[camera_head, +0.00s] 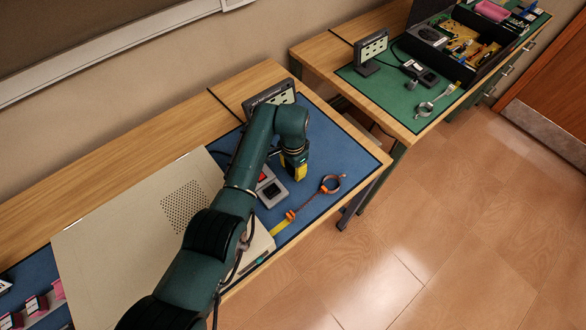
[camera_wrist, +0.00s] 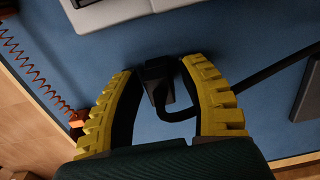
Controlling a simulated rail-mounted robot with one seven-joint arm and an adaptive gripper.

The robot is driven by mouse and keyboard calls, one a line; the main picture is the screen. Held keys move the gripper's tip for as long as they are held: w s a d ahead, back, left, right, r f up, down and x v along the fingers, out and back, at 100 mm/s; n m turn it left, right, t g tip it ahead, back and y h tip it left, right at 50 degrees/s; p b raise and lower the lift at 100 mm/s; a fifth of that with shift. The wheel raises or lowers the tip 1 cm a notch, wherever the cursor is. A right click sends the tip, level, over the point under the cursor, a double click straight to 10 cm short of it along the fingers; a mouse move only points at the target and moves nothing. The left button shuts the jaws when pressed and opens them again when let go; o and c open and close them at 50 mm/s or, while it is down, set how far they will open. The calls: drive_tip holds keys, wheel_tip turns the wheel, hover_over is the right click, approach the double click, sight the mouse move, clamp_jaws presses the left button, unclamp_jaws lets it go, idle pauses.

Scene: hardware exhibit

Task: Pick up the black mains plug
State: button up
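The black mains plug (camera_wrist: 154,74) lies on the blue mat (camera_wrist: 255,55) in the wrist view, with its black cable (camera_wrist: 260,76) bending up and away to the right. My gripper (camera_wrist: 160,66) is open, with its two yellow ribbed fingers on either side of the plug. A narrow gap seems to show between the fingertips and the plug. In the head view my gripper (camera_head: 295,168) points down over the blue mat, and my arm and fingers hide the plug there.
A grey device (camera_head: 270,188) lies beside my gripper, with a small display stand (camera_head: 269,97) behind. An orange coiled cord with a ring (camera_head: 331,184) lies to the right. A large beige panel (camera_head: 130,225) covers the left side. A second bench (camera_head: 330,55) stands beyond a gap.

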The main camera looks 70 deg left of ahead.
drive_tip(key=c, duration=0.6)
drive_tip(key=shift+c, duration=0.2)
